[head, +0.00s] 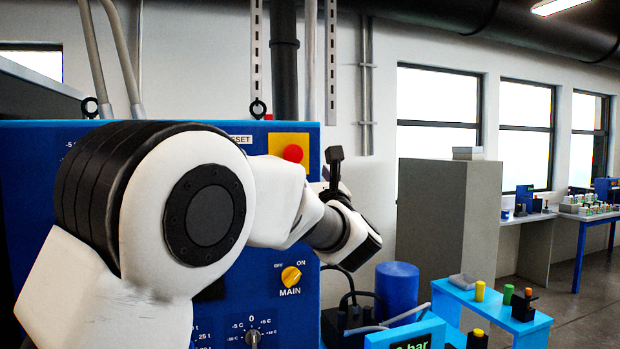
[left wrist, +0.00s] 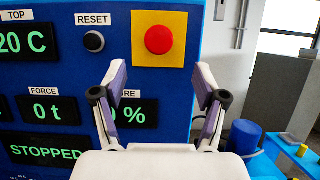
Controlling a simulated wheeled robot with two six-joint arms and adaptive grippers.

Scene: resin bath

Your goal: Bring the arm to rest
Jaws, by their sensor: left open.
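My left arm comes in from the left in the head view and reaches across the front of a blue control panel. My left gripper (head: 338,170) is at the panel's right edge, partly hidden by its own wrist. In the left wrist view the left gripper (left wrist: 160,85) is open and empty, its two fingers spread apart toward the panel. A red button on a yellow plate (left wrist: 159,40) shows just beyond and between the fingertips; it also shows in the head view (head: 292,153). My right gripper is not in view.
The blue panel (left wrist: 62,80) has a black RESET button (left wrist: 93,41) and displays reading 20 C, 0 t and STOPPED. A yellow MAIN knob (head: 291,277) is below the arm. A blue cylinder (head: 397,290), a light-blue bench (head: 470,299) and a grey cabinet (head: 420,225) stand to the right.

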